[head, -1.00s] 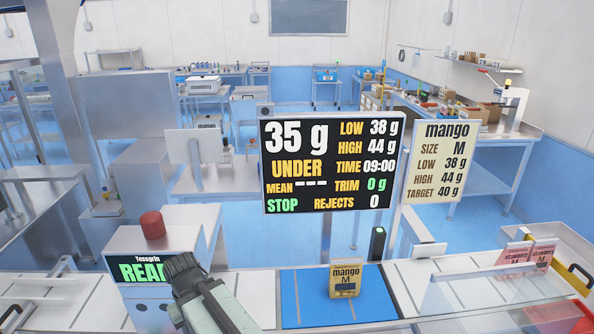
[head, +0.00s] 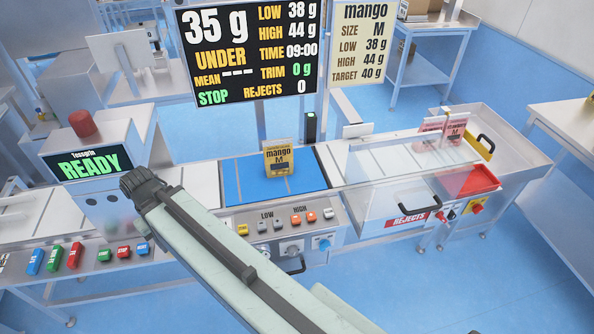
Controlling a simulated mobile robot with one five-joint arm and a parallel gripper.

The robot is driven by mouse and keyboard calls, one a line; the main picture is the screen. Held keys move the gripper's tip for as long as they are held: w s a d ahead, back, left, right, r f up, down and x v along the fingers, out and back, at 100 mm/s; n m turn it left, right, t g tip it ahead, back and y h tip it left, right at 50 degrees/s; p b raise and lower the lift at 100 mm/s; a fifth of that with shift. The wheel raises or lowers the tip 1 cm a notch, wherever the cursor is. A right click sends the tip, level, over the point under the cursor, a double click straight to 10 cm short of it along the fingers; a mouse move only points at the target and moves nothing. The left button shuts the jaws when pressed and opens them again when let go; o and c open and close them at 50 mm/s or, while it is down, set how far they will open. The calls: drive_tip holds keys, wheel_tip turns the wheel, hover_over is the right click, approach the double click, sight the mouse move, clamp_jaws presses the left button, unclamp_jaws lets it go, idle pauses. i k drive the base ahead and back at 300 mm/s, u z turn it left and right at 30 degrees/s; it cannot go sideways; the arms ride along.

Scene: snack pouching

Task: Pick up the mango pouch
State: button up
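The mango pouch (head: 279,160) is small and yellow with a dark label. It stands upright on the blue weighing section (head: 240,191) of the conveyor, near its back edge. My arm crosses the lower middle of the head view, and a dark joint shows at its upper left end. No fingertips of my gripper show. The visible part of the arm is in front and to the left of the pouch, and the pouch is not covered by it.
The display (head: 250,50) behind the belt reads 35 g, UNDER. A button panel (head: 285,232) lies below the belt's front edge. A clear guard (head: 400,170) stands right of the pouch, with pink pouches (head: 454,129) beyond. The READY box (head: 95,165) stands left.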

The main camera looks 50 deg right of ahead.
sight(277, 153)
drive_tip(key=k, duration=1.2)
drive_tip(key=u, duration=1.2)
drive_tip(key=i, duration=1.3)
drive_tip(key=z, duration=2.85)
drive_tip(key=i, duration=1)
drive_tip(key=u, duration=0.05)
